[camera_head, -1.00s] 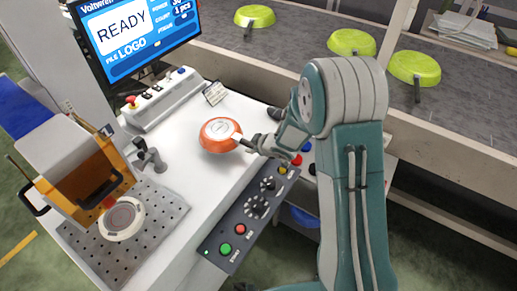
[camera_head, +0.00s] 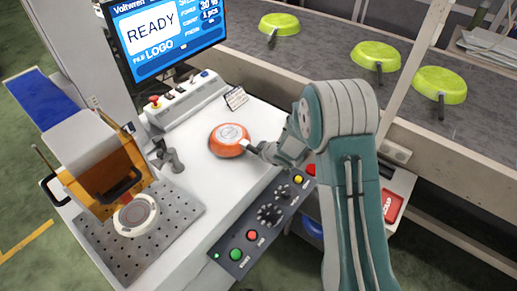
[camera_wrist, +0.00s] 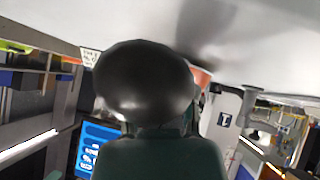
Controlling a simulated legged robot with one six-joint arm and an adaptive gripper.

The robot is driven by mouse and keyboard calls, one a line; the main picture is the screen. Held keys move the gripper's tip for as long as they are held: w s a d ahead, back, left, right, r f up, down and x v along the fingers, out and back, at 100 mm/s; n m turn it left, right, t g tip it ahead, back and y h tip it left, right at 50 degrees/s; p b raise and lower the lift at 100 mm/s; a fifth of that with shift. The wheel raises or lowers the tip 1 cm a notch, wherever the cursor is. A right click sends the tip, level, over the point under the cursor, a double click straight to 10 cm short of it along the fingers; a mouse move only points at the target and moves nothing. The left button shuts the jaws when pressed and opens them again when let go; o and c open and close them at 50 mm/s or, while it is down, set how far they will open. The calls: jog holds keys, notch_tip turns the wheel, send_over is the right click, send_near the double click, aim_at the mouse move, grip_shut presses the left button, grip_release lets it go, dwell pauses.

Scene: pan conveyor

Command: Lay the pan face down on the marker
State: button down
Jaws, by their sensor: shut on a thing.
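The orange pan (camera_head: 226,147) is face down, its pale round base facing up, over the white worktop right of the marker. I cannot tell whether it touches the worktop. My gripper (camera_head: 258,149) is shut on the pan's handle, at the pan's right side. The marker (camera_head: 100,165) is at the left, with an orange hood and a round pale fixture (camera_head: 136,215) on a perforated plate. The fixture is empty. In the wrist view a dark rounded shape fills the middle, and only a sliver of orange (camera_wrist: 200,78) shows behind it.
A dark clamp-like fitting (camera_head: 166,156) stands between pan and marker. A button panel (camera_head: 262,218) runs along the worktop's front edge. A screen (camera_head: 165,33) reading READY and a small sign (camera_head: 236,97) are behind. Green pans (camera_head: 279,24) lie on the conveyor (camera_head: 320,55).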

jog(key=shift+f, duration=0.65)
dwell(0.5)
jog(key=shift+c, duration=1.7)
grip_release()
jog(key=v, duration=1.2)
